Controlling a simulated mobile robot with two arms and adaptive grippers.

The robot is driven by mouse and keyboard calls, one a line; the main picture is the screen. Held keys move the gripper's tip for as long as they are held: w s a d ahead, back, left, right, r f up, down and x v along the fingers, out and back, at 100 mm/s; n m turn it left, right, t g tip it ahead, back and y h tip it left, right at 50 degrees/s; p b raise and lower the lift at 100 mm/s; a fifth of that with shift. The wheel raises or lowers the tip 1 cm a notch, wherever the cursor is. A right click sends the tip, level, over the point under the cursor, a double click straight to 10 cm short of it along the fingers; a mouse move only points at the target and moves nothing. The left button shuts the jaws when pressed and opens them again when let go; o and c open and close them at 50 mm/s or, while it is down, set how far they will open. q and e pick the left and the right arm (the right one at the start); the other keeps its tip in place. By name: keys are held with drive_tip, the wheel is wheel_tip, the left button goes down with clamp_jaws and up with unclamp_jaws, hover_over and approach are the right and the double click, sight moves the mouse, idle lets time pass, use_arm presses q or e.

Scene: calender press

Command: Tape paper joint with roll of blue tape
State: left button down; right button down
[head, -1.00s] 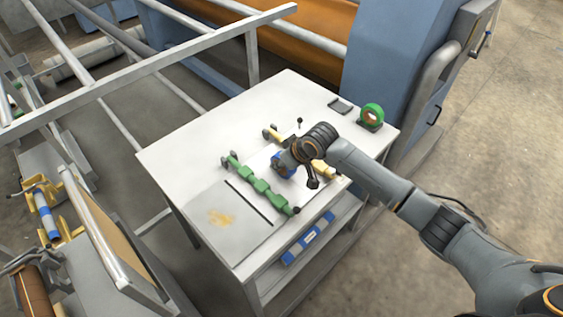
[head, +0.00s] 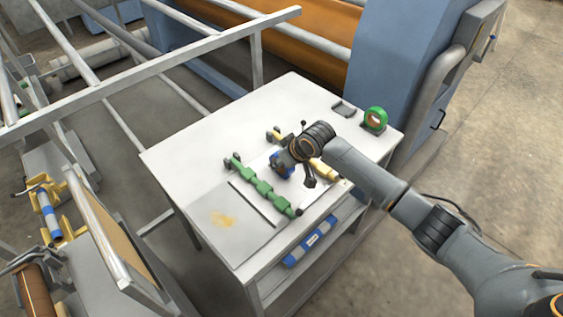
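My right arm reaches in from the right, and its gripper (head: 286,168) is low over the table, between a green segmented bar and a yellow bar. The roll of blue tape (head: 281,165) shows as a small blue patch at the gripper, mostly covered by it. The fingers are too small and hidden to tell how they close. Pale paper (head: 248,197) lies flat around the green bar (head: 262,187), with a thin dark edge line on its left. The joint itself is hidden or too small to make out. My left gripper is not in view.
The white table (head: 190,155) also holds the yellow bar (head: 325,170), a green round dispenser (head: 374,119) and a dark tray (head: 343,109) at the far right. A blue-and-white roll (head: 310,241) lies on the shelf below. A metal rail frame (head: 150,68) runs along the left.

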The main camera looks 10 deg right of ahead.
drive_tip(key=shift+w+a+f, duration=0.1)
drive_tip(key=shift+w, duration=0.1)
idle(0.3)
drive_tip(key=shift+w+a, duration=0.25)
drive_tip(key=shift+w, duration=0.15)
drive_tip(key=shift+w+a, duration=0.1)
drive_tip(key=shift+w, duration=0.05)
drive_tip(key=shift+w+a, duration=0.2)
drive_tip(key=shift+w, duration=0.15)
drive_tip(key=shift+b, duration=0.35)
drive_tip(key=shift+w+a, duration=0.3)
drive_tip(key=shift+w, duration=0.1)
idle(0.4)
drive_tip(key=shift+w+a+b, duration=0.3)
drive_tip(key=shift+w+b, duration=0.05)
drive_tip(key=shift+w, duration=0.1)
